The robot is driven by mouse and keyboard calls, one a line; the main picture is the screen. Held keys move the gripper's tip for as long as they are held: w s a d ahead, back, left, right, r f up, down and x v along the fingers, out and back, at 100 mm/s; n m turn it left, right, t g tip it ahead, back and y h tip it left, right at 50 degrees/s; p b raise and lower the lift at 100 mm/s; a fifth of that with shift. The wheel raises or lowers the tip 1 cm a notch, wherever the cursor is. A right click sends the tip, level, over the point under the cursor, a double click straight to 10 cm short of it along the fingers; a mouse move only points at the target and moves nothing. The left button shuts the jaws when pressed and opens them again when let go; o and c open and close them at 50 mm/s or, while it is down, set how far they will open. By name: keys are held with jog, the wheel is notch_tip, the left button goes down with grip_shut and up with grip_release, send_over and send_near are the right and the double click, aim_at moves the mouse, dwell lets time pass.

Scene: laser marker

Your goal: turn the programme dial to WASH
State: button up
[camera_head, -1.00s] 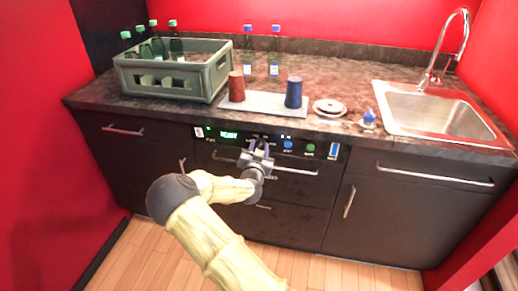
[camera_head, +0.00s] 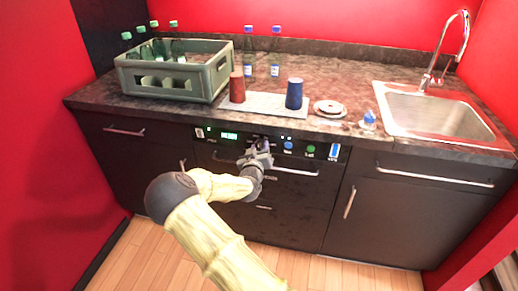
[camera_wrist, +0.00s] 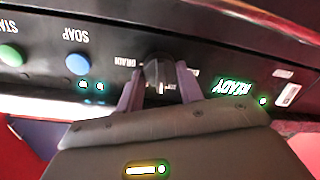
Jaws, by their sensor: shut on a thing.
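The programme dial (camera_wrist: 160,72) is a dark knob with a pale pointer mark, on the black control panel (camera_head: 215,134) under the counter edge. My gripper (camera_wrist: 158,88) is shut on the dial, one finger at each side of it in the wrist view. In the head view my gripper (camera_head: 260,147) reaches the panel and hides the dial. A label reading about "DRAIN" shows beside the dial in the wrist view; the WASH mark cannot be made out. The green display (camera_wrist: 233,87) reads READY.
A blue SOAP button (camera_wrist: 78,64) and a green START button (camera_wrist: 11,55) sit on the panel near my gripper. A drawer handle (camera_head: 300,171) lies below. Cups, a bottle crate (camera_head: 213,83) and a sink (camera_head: 440,112) are on the counter above.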

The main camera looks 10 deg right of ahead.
jog(key=shift+w+a+r+n, duration=0.1)
jog(key=shift+n, duration=0.7)
jog(key=shift+a+r+n, duration=0.1)
jog(key=shift+n, duration=0.7)
jog(key=o, duration=1)
jog(key=shift+f, duration=0.1)
jog(key=shift+d, duration=0.1)
jog(key=shift+s, duration=0.2)
jog(key=v, duration=1.7)
jog(key=shift+w+p, duration=0.1)
jog(key=shift+p, duration=0.3)
